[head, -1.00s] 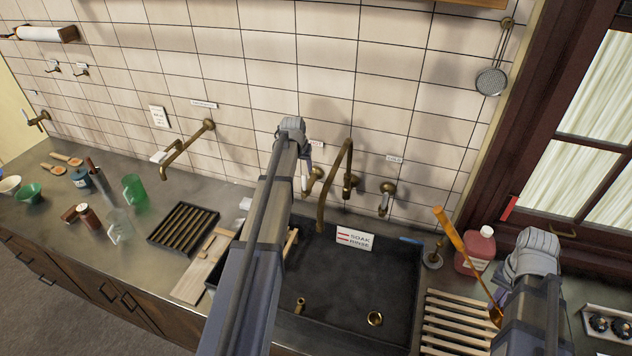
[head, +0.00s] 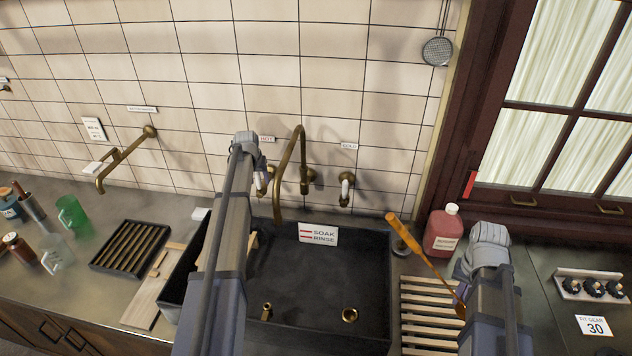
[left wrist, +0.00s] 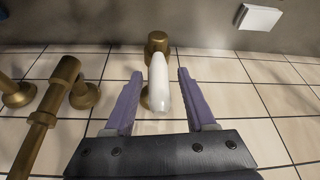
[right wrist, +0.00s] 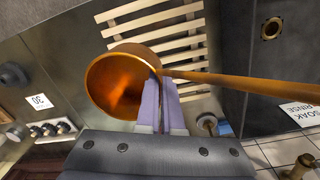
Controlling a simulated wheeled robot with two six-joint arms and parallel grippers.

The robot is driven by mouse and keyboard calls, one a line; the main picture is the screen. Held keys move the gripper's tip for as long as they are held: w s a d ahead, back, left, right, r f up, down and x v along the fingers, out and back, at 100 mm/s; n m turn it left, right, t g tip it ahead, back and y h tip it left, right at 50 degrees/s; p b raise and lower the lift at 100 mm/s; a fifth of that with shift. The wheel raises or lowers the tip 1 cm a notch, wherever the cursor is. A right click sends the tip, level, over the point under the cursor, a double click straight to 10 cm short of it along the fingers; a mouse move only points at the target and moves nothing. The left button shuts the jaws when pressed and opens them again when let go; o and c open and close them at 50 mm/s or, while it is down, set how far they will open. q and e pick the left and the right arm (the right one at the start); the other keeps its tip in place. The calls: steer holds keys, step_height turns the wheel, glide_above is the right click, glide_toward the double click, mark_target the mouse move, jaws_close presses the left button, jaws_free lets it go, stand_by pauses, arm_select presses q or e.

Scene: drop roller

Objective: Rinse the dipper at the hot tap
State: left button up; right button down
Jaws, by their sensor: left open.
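The copper dipper (right wrist: 118,88) has a round bowl and a long orange handle. In the head view its handle (head: 412,240) slants up to the left beside the sink. My right gripper (right wrist: 163,100) is shut on the dipper where handle and bowl meet, above the slatted rack. The hot tap's white lever (left wrist: 160,85) stands between the spread fingers of my left gripper (left wrist: 157,75), which is open. Contact cannot be told. In the head view my left arm partly covers this lever (head: 261,183). The brass swivel spout (head: 281,180) arches over the sink.
The dark sink (head: 330,270) holds a "SOAK RINSE" sign (head: 318,235). A cold tap (head: 345,188) is right of the spout. The wooden rack (head: 425,315) and a red bottle (head: 441,232) are right of the sink. Green and clear jugs stand at the left.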

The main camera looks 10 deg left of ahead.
arm_select(q)
steer(key=shift+c, duration=0.2)
jaws_close()
stand_by(0.3)
stand_by(1.0)
